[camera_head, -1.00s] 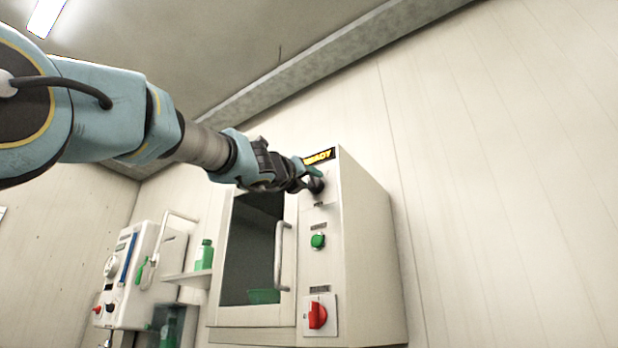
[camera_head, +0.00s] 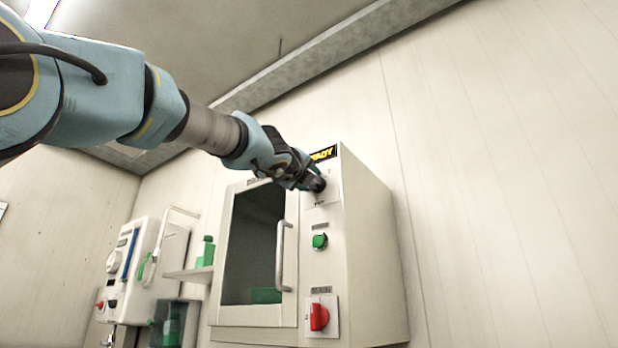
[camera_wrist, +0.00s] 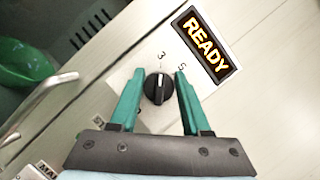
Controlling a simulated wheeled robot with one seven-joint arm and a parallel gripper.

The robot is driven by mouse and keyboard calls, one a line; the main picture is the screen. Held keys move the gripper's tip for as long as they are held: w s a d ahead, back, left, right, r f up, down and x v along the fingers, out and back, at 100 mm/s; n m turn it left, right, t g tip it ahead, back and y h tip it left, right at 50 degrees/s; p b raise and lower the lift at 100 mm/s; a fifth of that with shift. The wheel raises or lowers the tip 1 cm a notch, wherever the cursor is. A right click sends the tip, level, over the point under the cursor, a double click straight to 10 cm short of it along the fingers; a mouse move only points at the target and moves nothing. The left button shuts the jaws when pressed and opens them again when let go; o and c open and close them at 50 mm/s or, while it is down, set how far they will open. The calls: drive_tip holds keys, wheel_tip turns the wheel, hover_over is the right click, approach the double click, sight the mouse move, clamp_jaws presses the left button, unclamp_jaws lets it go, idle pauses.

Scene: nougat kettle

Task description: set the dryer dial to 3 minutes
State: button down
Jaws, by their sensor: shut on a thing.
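The dryer (camera_head: 365,250) is a white wall cabinet with a dark-windowed door. Its dial (camera_wrist: 157,91) is a round black knob with a white pointer line, near the top of the front panel under the lit READY display (camera_wrist: 208,45). In the wrist view the pointer is directed about at the printed 3 (camera_wrist: 161,56), with a 5 (camera_wrist: 182,66) to its right. My gripper (camera_wrist: 159,72) has its green fingers on either side of the dial and is shut on it. In the head view my gripper (camera_head: 309,183) covers part of the dial.
Below the dial sit a green button (camera_head: 320,241) and a red rotary switch (camera_head: 318,316). The door's handle (camera_head: 280,256) stands out left of the panel. A shelf with a green bottle (camera_head: 205,251) and a white wall unit (camera_head: 140,270) are further left.

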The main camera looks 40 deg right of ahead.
idle(0.3)
drive_tip(key=shift+c, duration=1.9)
unclamp_jaws()
drive_tip(key=b+v, duration=0.3)
drive_tip(key=v, duration=0.7)
drive_tip(key=shift+s+a, duration=0.2)
drive_tip(key=shift+a, duration=0.15)
drive_tip(key=shift+f, duration=0.1)
